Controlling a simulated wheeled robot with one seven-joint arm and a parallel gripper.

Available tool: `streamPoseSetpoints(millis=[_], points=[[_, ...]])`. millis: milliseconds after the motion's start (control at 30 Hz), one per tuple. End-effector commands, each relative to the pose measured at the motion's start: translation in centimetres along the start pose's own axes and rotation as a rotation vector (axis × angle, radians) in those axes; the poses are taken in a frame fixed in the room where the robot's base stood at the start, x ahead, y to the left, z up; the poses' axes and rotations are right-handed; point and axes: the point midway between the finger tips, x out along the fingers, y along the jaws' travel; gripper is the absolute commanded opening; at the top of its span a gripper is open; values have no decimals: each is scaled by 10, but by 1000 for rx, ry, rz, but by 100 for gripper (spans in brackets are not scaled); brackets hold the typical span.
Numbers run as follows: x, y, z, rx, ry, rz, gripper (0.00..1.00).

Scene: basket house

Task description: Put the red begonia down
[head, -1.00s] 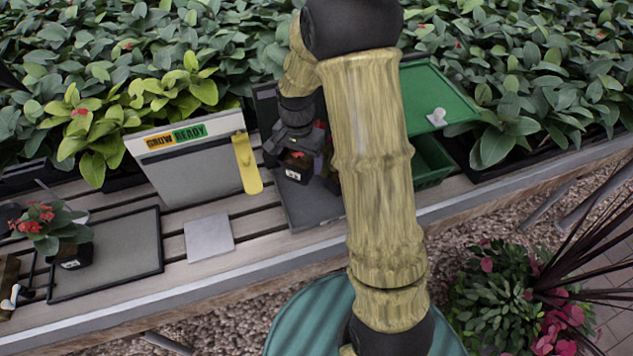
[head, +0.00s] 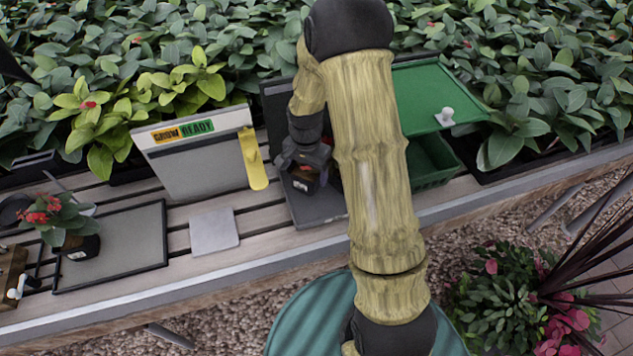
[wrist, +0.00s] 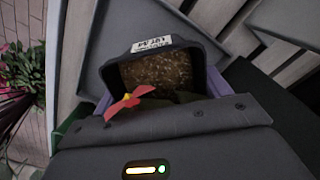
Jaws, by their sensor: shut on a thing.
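My gripper (head: 305,160) is shut on the dark pot of a red begonia (head: 302,183). In the wrist view the pot (wrist: 155,70) shows a white label, brown soil and a red flower (wrist: 128,102); most of the plant is hidden behind my gripper. In the head view the pot is over a dark grey tray (head: 318,212), partly hidden by my arm. I cannot tell whether the pot touches the tray.
A GROW/READY board (head: 195,165) with a yellow tag (head: 252,160) stands left of my gripper. A flat grey plate (head: 214,231), a black-rimmed tray (head: 125,245) and another red-flowered potted plant (head: 68,228) lie further left. A green bin (head: 430,165) is on the right.

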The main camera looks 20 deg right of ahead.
Motion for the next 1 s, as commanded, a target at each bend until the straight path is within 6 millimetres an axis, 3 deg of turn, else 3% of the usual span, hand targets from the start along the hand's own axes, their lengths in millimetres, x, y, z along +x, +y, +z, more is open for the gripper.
streamPoseSetpoints(millis=[167,433,867,900,1000], points=[[2,-1,1,-2,0,0,46],[35,-1,2,-6,-2,2,46],[41,-2,2,-5,0,0,46],[40,-2,2,-5,0,0,81],[40,-1,2,-5,0,0,97]])
